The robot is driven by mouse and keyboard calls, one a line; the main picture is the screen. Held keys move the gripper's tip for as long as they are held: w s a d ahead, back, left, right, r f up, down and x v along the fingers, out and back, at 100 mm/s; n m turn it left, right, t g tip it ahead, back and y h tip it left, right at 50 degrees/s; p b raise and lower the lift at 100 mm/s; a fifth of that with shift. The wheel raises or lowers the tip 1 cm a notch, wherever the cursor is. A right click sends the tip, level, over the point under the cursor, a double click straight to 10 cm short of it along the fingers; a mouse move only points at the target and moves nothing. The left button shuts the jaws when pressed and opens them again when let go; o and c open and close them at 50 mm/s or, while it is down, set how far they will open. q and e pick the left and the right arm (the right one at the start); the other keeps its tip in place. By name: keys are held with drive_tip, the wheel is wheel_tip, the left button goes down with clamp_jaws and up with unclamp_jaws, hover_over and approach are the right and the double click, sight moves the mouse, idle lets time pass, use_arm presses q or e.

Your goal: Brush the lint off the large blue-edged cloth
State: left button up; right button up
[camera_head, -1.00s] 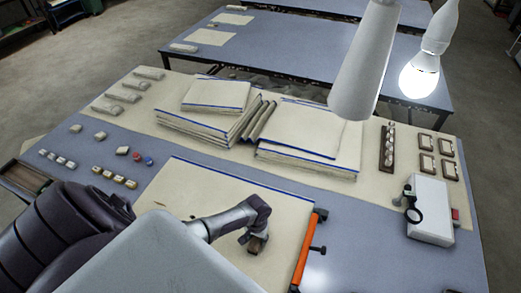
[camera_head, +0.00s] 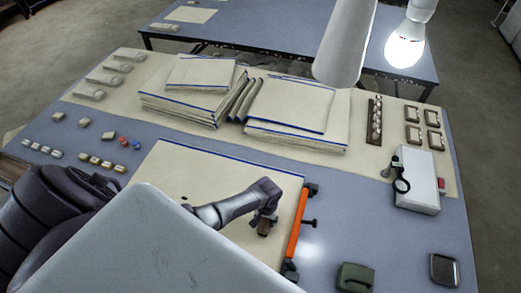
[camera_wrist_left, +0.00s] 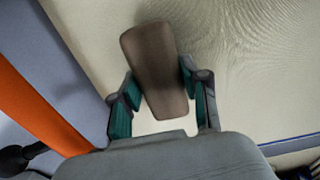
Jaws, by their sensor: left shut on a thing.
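The large cream cloth (camera_head: 225,172) with a blue edge lies flat on the table, along its far side in the head view. A small dark speck (camera_head: 184,198) shows on it, perhaps lint. My left gripper (camera_head: 266,217) is over the right part of the cloth, shut on a brown brush (camera_head: 264,228). In the left wrist view the brush (camera_wrist_left: 153,62) sits between the fingers (camera_wrist_left: 158,92), over the cloth (camera_wrist_left: 245,75). Whether it touches the cloth is unclear. My arm and a pale panel hide the near left part of the cloth. My right gripper is out of view.
An orange bar (camera_head: 297,222) with dark knobs runs along the cloth's right edge. Folded cloth stacks (camera_head: 290,105) stand behind. A white box (camera_head: 418,185), green case (camera_head: 355,277) and dark item (camera_head: 444,269) lie to the right. Table between them is clear.

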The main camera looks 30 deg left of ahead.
use_arm(q)
drive_tip(key=shift+w+d, duration=0.25)
drive_tip(key=shift+d, duration=0.75)
drive_tip(key=shift+r, duration=3)
drive_tip(key=shift+a+r, duration=0.1)
drive_tip(key=shift+r, duration=1.4)
